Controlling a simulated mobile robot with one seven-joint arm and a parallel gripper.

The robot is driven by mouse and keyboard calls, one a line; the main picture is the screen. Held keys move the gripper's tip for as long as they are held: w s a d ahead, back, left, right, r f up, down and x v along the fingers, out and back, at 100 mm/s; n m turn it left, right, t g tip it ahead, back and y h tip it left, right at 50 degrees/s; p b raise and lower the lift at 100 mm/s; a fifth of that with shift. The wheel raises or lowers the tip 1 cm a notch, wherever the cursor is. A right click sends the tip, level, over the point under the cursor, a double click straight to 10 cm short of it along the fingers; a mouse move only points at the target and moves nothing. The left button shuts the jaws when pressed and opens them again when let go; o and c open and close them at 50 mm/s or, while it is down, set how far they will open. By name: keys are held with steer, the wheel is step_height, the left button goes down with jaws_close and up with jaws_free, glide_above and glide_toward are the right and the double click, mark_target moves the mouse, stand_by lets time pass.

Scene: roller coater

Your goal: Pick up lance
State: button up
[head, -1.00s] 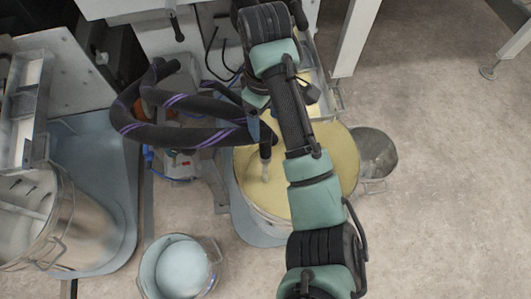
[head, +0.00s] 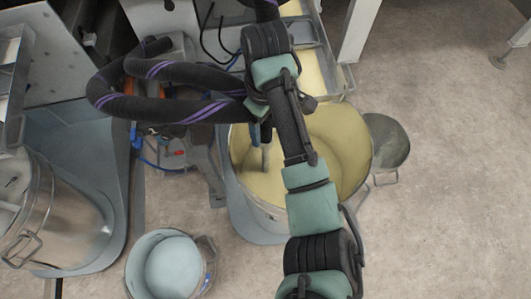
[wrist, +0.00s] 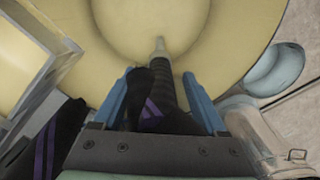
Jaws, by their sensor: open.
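The lance (head: 265,156) is a thin pale grey tube under a dark hose, dipping into the pale yellow vat (head: 345,140). In the wrist view the lance (wrist: 160,46) points up the picture from a ribbed dark grip. My gripper (wrist: 162,76) has two blue fingers, one on each side of this grip, open with gaps visible. I cannot tell whether either finger touches it.
A small bucket of pale blue liquid (head: 172,268) and a large steel drum (head: 75,232) stand at the left. A grey metal bucket (head: 388,142) stands right of the vat. The machine frame (head: 322,60) is behind. The floor at right (head: 450,200) is clear.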

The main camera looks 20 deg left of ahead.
steer(key=shift+f, duration=0.2)
steer(key=shift+c, duration=0.2)
jaws_close()
steer(key=shift+r, duration=0.1)
stand_by(1.0)
